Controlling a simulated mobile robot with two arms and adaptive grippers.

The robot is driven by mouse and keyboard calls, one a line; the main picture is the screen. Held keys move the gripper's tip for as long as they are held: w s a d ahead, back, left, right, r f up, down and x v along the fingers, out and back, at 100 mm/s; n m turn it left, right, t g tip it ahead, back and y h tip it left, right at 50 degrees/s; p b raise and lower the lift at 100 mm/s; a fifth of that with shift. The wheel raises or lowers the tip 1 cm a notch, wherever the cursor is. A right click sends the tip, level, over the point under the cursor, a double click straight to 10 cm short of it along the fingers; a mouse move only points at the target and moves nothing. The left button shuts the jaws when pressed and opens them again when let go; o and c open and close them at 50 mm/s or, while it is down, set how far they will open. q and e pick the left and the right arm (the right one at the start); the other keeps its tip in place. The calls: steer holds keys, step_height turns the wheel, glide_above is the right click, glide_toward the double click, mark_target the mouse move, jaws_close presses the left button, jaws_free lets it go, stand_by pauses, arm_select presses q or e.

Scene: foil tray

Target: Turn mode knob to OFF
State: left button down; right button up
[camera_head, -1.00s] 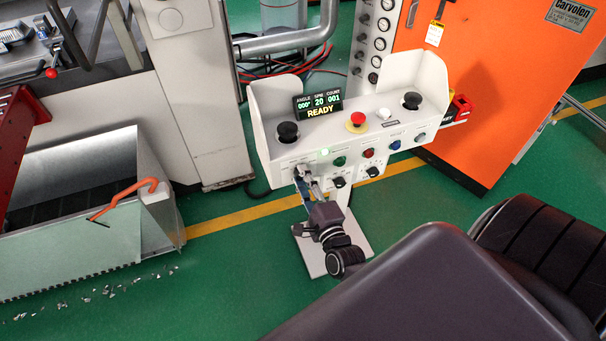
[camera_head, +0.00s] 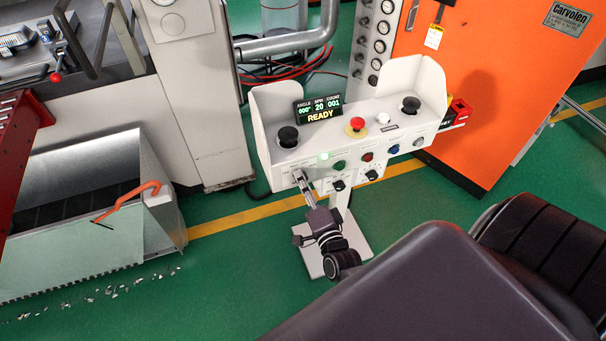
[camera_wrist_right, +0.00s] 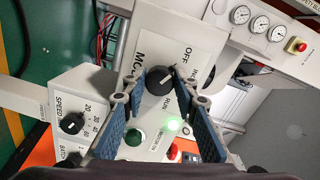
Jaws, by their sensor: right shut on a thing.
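The mode knob (camera_wrist_right: 159,80) is a round black knob with a pale pointer mark, on the white panel beside the words OFF, INCH and RUN. The pointer seems to lie toward the OFF and INCH side; I cannot tell exactly which. My right gripper (camera_wrist_right: 161,77) has its blue-padded fingers on either side of the knob and is shut on it. In the head view my right gripper (camera_head: 300,176) reaches the left end of the console front and hides the knob. My left gripper is not in view.
The console (camera_head: 345,135) shows READY on its display (camera_head: 319,111). A red emergency button (camera_head: 356,125) and black palm buttons (camera_head: 288,136) are on top. A green button (camera_wrist_right: 134,137) and the speed knob (camera_wrist_right: 72,123) sit near my fingers. An orange cabinet (camera_head: 490,90) stands behind.

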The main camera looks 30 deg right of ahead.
steer(key=shift+f, duration=0.1)
steer(key=o, duration=1.1)
steer(key=shift+o, duration=0.2)
steer(key=shift+s, duration=0.1)
steer(key=v, duration=1.2)
